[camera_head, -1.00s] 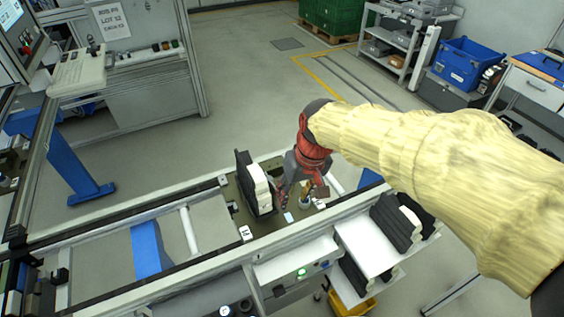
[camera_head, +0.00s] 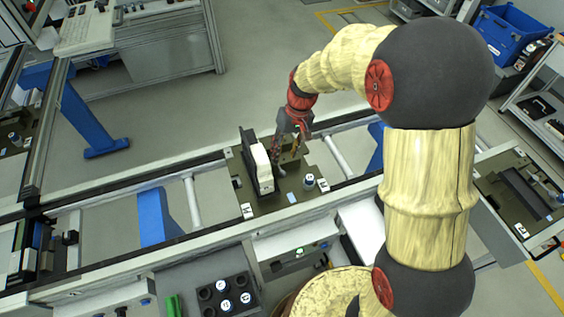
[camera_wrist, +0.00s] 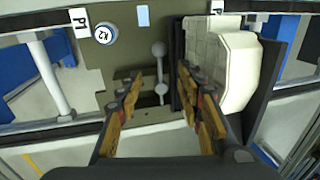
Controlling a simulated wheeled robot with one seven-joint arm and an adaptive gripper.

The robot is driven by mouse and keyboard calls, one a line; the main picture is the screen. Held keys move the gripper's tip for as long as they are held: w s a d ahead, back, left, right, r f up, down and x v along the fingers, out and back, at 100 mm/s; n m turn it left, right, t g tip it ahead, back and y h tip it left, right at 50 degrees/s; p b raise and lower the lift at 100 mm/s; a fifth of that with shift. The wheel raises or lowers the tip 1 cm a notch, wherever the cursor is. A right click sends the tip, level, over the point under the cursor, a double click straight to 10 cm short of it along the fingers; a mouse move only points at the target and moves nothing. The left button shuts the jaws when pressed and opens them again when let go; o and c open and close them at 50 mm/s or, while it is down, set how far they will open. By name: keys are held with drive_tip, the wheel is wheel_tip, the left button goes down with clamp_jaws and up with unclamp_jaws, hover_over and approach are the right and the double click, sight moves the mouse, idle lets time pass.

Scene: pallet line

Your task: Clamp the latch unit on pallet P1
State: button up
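The latch unit, a black plate with a white block (camera_head: 262,170), stands upright on pallet P1 (camera_head: 265,203). A grey lever with ball ends (camera_wrist: 159,70) stands on the pallet beside the unit. My gripper (camera_head: 287,150) is over the pallet, just right of the unit. In the wrist view my gripper (camera_wrist: 160,78) is open, its fingers either side of the lever; I cannot tell whether they touch it. The right finger is close to the unit.
A round numbered cap (camera_head: 309,182) stands on the pallet, right of my gripper. The pallet sits on a conveyor with raised rails (camera_head: 120,190). A black holder with numbered caps (camera_head: 228,297) is in front. Another pallet (camera_head: 500,180) lies at the right.

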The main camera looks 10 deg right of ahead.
drive_tip(key=f, duration=0.3)
drive_tip(key=a+f, duration=0.1)
drive_tip(key=f, duration=0.2)
drive_tip(key=shift+s+a+f, duration=0.15)
drive_tip(key=shift+f, duration=0.25)
drive_tip(key=shift+c, duration=0.7)
drive_tip(key=c, duration=0.8)
clamp_jaws()
